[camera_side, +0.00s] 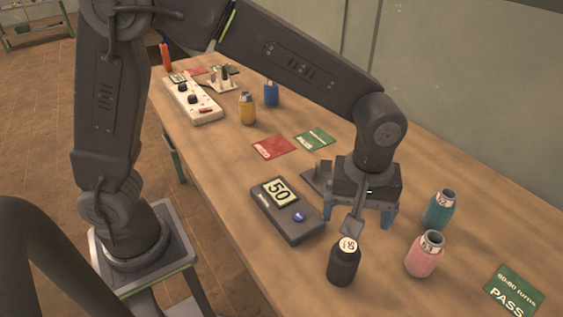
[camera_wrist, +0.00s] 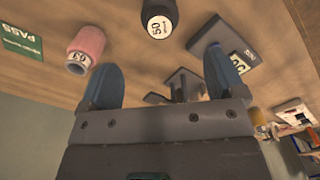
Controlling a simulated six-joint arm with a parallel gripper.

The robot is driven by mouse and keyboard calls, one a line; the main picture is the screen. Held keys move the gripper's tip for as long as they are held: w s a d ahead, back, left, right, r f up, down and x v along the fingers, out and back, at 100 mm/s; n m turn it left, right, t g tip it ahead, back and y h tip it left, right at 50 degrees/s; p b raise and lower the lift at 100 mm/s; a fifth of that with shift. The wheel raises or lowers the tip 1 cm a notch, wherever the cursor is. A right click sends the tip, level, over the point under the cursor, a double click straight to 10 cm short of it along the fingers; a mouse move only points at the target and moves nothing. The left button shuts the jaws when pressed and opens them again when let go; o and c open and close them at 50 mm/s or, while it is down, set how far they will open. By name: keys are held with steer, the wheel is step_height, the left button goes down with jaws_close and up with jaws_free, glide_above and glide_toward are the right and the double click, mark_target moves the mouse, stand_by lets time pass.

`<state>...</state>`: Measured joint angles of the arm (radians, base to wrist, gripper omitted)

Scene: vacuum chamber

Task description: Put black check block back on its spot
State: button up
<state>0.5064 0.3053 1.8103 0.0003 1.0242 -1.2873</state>
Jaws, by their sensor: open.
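The black check block (camera_side: 343,266) is a dark bottle shape with a white "50" label on top. It stands upright on the wooden table in front of the dark meter. It also shows at the top middle of the wrist view (camera_wrist: 160,10). My gripper (camera_side: 357,212) is open, with its blue fingers apart and nothing between them. It is above and behind the black block in the side view. In the wrist view the open fingers (camera_wrist: 163,78) do not enclose the block. I cannot make out a marked spot for the block.
The dark meter (camera_side: 288,213) reads 50. A grey metal stand (camera_side: 317,178) is partly hidden by my gripper. Pink (camera_side: 424,256) and teal (camera_side: 439,210) blocks stand right. A green PASS card (camera_side: 514,290) lies far right; yellow (camera_side: 247,108) and blue (camera_side: 271,93) blocks stand farther back.

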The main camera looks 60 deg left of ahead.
steer(key=s+a+r+m+t, duration=0.4)
steer(key=a+r, duration=0.4)
steer(key=a, duration=0.4)
steer(key=s+a+m+t, duration=0.1)
steer(key=s+a+m, duration=0.4)
steer(key=s+a, duration=0.2)
steer(key=shift+s+a+r+t, duration=0.25)
steer(key=shift+s+r, duration=0.2)
steer(key=shift+s, duration=0.75)
